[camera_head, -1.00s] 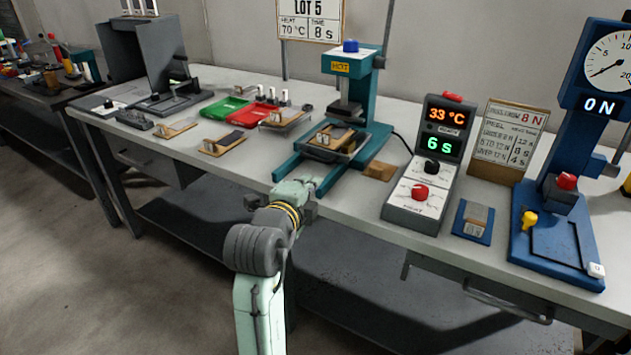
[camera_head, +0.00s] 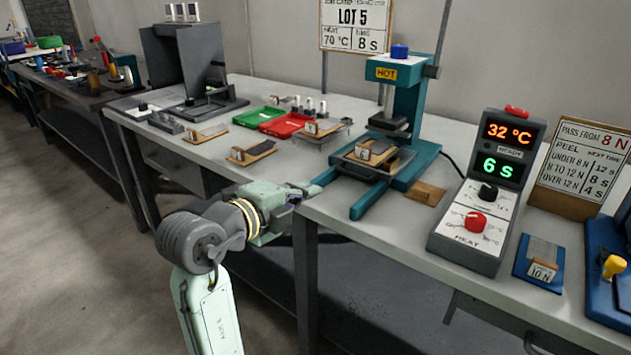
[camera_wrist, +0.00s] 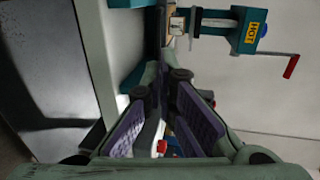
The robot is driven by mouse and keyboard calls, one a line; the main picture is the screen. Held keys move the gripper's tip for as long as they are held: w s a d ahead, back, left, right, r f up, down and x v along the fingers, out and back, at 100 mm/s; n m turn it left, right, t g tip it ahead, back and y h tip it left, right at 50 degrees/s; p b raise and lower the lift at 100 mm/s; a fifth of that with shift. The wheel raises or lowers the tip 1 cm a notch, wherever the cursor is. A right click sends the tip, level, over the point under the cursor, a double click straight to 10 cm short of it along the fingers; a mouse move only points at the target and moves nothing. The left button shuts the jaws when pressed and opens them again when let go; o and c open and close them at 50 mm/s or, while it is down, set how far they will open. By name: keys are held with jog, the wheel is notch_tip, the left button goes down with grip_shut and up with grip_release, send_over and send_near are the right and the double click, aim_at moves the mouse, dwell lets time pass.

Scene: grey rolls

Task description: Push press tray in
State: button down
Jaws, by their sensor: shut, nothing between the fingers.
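The teal press (camera_head: 405,105) with a blue knob and a HOT label stands on the bench, its two rails reaching toward the front edge. The press tray (camera_head: 372,160) sits between the rails, partly out in front of the press head, with a small labelled piece on it. My gripper (camera_head: 308,190) is shut and empty at the bench's front edge, left of the rails' front ends. In the wrist view its fingers (camera_wrist: 163,85) meet, and the press shows sideways at the top (camera_wrist: 225,28).
A control box (camera_head: 487,190) reads 32 °C and 6 s, right of the press. Red (camera_head: 285,124) and green (camera_head: 258,117) trays and several sample boards lie to the left. A brown block (camera_head: 424,192) lies right of the rails. Bare bench lies in front of the control box.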

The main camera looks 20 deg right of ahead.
jog(key=p, duration=0.3)
send_near(359, 165)
jog(key=shift+w+d+f, duration=0.9)
jog(key=shift+w+d, duration=0.05)
jog(key=shift+d, duration=0.15)
jog(key=x, duration=0.2)
jog(key=r+b+x, duration=0.1)
jog(key=x, duration=0.1)
jog(key=shift+w+d+f, duration=0.1)
jog(key=shift+w+d, duration=0.05)
jog(key=shift+d, duration=0.1)
